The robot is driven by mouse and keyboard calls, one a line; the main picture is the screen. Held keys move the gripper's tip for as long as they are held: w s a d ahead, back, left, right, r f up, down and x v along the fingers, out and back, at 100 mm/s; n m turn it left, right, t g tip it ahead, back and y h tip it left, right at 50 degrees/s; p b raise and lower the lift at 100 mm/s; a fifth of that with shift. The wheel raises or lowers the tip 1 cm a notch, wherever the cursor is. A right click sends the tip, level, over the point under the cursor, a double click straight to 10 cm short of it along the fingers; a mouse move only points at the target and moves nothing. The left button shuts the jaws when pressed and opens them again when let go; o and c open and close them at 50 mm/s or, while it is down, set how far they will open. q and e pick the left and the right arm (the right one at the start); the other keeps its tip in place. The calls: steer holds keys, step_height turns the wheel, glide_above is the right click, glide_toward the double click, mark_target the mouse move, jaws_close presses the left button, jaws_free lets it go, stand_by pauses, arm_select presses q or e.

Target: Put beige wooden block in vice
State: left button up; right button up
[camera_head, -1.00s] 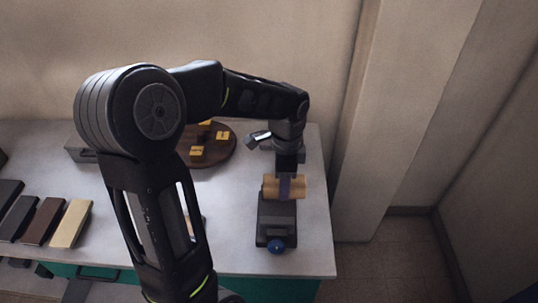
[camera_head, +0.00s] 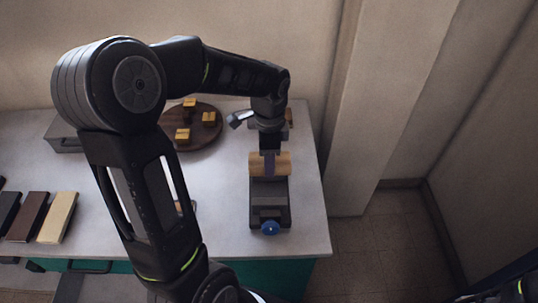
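The beige wooden block (camera_head: 284,164) lies crosswise at the fingers of my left gripper (camera_head: 269,164), which comes down on it from above. One finger crosses the block's front face, and the gripper looks shut on it. The vice (camera_head: 270,195), dark with a blue knob (camera_head: 270,228) at its near end, stands on the right part of the table. The block is at the vice's far end and lined up with it. The gripper and block hide the jaws, so I cannot tell if the block sits between them. My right gripper is not in view.
A round brown board (camera_head: 205,138) with several yellow-orange pieces stands behind my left arm. A grey box (camera_head: 62,137) is at the back left. A beige slab (camera_head: 58,217) and dark slabs (camera_head: 28,216) lie at the front left. The table's right edge is close to the vice.

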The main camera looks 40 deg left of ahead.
arm_select(q)
step_height(320, 180, down, 9)
steer(key=b, duration=0.6)
steer(key=shift+f+b, duration=0.1)
steer(key=shift+b, duration=0.2)
steer(key=o, duration=1.6)
steer(key=shift+c, duration=0.2)
steer(key=shift+w+r, duration=0.1)
steer(key=shift+r, duration=0.2)
step_height(320, 180, up, 7)
steer(key=shift+r+b, duration=0.15)
steer(key=shift+b, duration=0.15)
